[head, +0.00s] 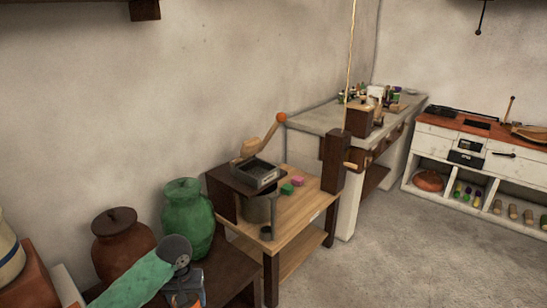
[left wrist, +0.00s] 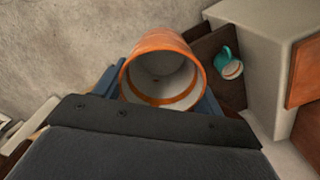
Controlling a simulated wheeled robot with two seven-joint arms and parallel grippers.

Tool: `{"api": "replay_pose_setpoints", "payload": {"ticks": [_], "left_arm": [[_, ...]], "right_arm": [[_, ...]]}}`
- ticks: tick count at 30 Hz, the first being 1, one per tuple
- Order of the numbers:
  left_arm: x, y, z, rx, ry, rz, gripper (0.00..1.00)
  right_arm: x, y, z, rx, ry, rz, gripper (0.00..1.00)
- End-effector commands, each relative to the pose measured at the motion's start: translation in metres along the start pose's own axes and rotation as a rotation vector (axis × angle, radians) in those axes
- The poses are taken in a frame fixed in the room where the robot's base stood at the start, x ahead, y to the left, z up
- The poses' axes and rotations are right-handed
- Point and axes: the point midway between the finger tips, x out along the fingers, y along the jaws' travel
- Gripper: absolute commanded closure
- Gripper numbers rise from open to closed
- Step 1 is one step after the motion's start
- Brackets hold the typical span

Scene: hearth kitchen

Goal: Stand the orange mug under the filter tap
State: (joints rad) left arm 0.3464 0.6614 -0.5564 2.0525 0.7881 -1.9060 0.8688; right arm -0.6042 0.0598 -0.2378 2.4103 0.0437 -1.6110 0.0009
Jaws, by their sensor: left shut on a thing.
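The orange mug (left wrist: 161,78) is between the blue fingers of my left gripper (left wrist: 157,92) in the left wrist view. The gripper is shut on it. Its open mouth faces the camera, showing a pale inside with an orange ring. In the head view my left gripper (head: 187,291) is at the bottom edge, in front of a dark low table; the mug is hard to make out there. A cream vessel with a blue band (head: 9,258), possibly the filter, is cut off at the left edge. No tap can be made out. My right gripper is not in view.
A brown lidded jar (head: 122,248) and a green jar (head: 188,222) stand behind my left arm. A wooden table (head: 300,208) holds a pot, a dark tray and small blocks. A teal mug (left wrist: 229,62) shows in the wrist view. The floor (head: 400,255) at right is clear.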

Motion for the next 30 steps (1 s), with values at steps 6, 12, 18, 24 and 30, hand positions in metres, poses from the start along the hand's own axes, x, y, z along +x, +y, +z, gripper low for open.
{"api": "replay_pose_setpoints", "payload": {"ticks": [6,12,18,24,30], "left_arm": [[-0.058,0.037,0.012,0.099,0.003,0.001,0.57],[-0.079,0.040,0.002,0.104,0.001,0.000,0.57],[-0.081,0.040,0.000,0.104,0.000,0.000,0.57],[-0.081,0.040,0.000,0.104,0.000,0.001,0.57],[-0.081,0.040,0.000,0.104,0.000,0.000,0.57]], "right_arm": [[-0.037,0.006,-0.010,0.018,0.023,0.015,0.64],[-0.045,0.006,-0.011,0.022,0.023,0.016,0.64],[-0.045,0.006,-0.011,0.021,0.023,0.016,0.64],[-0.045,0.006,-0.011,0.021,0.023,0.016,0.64],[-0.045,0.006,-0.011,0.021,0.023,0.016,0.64]]}}
